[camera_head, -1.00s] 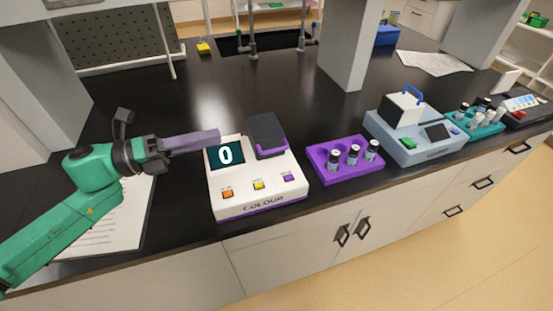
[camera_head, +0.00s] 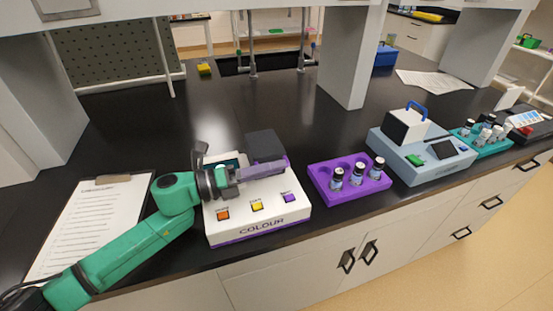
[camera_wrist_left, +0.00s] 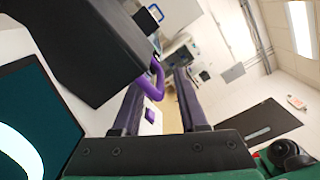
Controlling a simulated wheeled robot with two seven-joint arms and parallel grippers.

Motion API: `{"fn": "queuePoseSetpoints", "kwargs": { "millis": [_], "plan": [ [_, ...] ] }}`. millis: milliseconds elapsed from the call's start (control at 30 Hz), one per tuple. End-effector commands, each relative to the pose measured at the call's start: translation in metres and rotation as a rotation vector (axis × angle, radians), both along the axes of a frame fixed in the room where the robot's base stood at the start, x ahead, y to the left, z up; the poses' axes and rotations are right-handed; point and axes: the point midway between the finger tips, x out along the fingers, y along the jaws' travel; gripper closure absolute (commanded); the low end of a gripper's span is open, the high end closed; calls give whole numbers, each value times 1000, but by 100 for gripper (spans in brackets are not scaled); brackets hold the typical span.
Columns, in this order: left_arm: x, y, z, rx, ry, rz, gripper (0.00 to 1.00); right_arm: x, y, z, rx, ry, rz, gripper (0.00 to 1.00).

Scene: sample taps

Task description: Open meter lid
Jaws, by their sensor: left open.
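The white colour meter (camera_head: 262,222) stands near the counter's front edge. Its black lid (camera_head: 264,144) is down at the back right of its top. My left gripper (camera_head: 285,164) reaches across the meter at the lid's front and covers much of the display. In the left wrist view, the black lid (camera_wrist_left: 85,45) fills the upper left, and its purple handle (camera_wrist_left: 153,82) shows near the tips of the two spread fingers (camera_wrist_left: 160,80). I cannot tell whether the fingers touch the handle. My right gripper is not in view.
A purple rack (camera_head: 350,190) with several vials stands right of the meter. A grey-blue instrument (camera_head: 425,160) with a blue handle and a teal rack (camera_head: 480,150) stand farther right. A clipboard (camera_head: 95,215) lies at left. The counter behind the meter is clear.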

Motion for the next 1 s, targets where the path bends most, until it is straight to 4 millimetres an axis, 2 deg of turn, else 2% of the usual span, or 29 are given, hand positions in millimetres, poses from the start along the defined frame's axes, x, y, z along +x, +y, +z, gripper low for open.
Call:
{"fn": "queuePoseSetpoints", "kwargs": {
  "millis": [100, 333, 367, 400, 467, 1000],
  "plan": [
    [4, -11, 1, 1, -1, -1, 58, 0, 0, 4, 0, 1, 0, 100],
    [4, -13, -1, 1, -1, 1, 58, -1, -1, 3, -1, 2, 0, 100],
    [4, -13, -1, 1, -1, 1, 62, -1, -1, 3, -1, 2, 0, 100],
    [4, -13, -1, 1, -1, 1, 77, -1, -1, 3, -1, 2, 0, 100],
    [4, -13, -1, 1, -1, 1, 100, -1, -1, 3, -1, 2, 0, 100],
    [4, -12, 0, 1, -3, 1, 100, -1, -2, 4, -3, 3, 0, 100]
  ]
}}
